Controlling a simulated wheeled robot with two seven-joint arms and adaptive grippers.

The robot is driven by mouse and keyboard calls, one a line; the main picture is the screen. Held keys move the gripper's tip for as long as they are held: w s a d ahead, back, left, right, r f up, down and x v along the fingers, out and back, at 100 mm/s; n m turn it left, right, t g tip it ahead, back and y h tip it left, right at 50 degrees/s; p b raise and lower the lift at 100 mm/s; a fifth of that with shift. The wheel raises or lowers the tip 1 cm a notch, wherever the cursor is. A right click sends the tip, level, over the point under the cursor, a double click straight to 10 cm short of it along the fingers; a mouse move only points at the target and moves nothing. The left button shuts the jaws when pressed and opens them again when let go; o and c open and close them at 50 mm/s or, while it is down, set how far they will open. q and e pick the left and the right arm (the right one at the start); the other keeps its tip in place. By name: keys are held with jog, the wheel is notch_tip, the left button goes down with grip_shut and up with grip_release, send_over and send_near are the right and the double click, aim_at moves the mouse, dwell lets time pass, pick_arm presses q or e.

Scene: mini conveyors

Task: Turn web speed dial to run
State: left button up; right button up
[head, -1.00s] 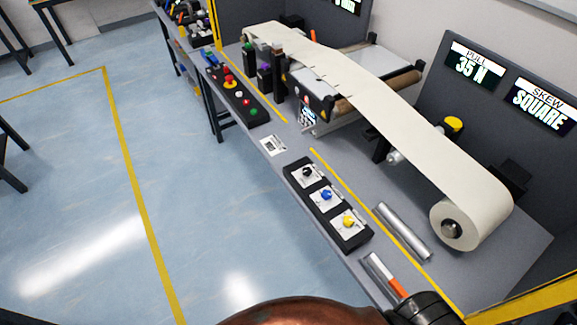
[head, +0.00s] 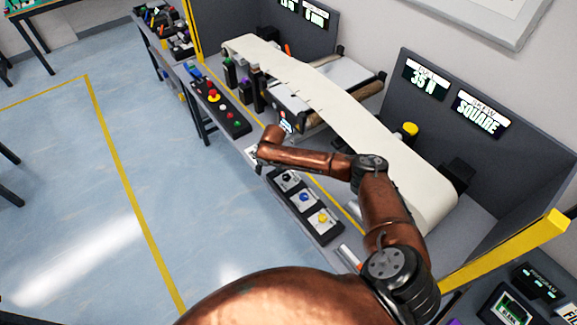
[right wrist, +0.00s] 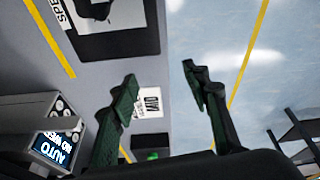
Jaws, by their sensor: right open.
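The dial box (head: 304,205) on the bench edge carries a black dial (head: 287,177), a blue dial (head: 304,197) and a yellow dial (head: 321,217). Their lettering is too small to read in the head view. My right gripper (head: 262,155) is beside the box's far end, above the bench. In the right wrist view its green-padded fingers (right wrist: 160,82) are open with nothing between them. That view shows part of the black dial (right wrist: 98,10) at the top, on a white plate, with a partly cut label starting "SPE" beside it. My left gripper is not in view.
A printed card (right wrist: 148,102) lies on the bench past the fingers. A button box (head: 222,108) stands farther along the edge. The paper web (head: 345,105) runs behind my arm. A display unit (right wrist: 50,135) stands left in the wrist view. Open floor lies left of the bench.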

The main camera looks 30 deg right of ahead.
aim_at(287, 176)
jog(key=s+d+r+g, duration=0.1)
jog(key=s+d+r, duration=0.1)
jog(key=s+d+r+m+g+p, duration=0.1)
jog(key=s+r, duration=0.1)
jog(key=s, duration=0.1)
jog(key=s+d+r+g+p, duration=0.1)
jog(key=s+d+r, duration=0.1)
jog(key=r, duration=0.1)
jog(key=shift+s+d+m, duration=0.2)
jog(key=shift+d+m, duration=0.1)
jog(key=shift+m, duration=0.1)
jog(key=shift+s+d, duration=0.1)
jog(key=shift+s, duration=0.25)
notch_tip(287, 176, down, 8)
jog(key=shift+d+r, duration=0.1)
jog(key=shift+r, duration=0.1)
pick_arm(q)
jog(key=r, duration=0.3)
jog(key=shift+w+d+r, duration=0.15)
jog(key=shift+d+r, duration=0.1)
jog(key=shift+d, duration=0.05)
pick_arm(e)
jog(key=shift+c, duration=0.2)
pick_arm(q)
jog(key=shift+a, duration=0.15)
pick_arm(e)
jog(key=c, duration=1.1)
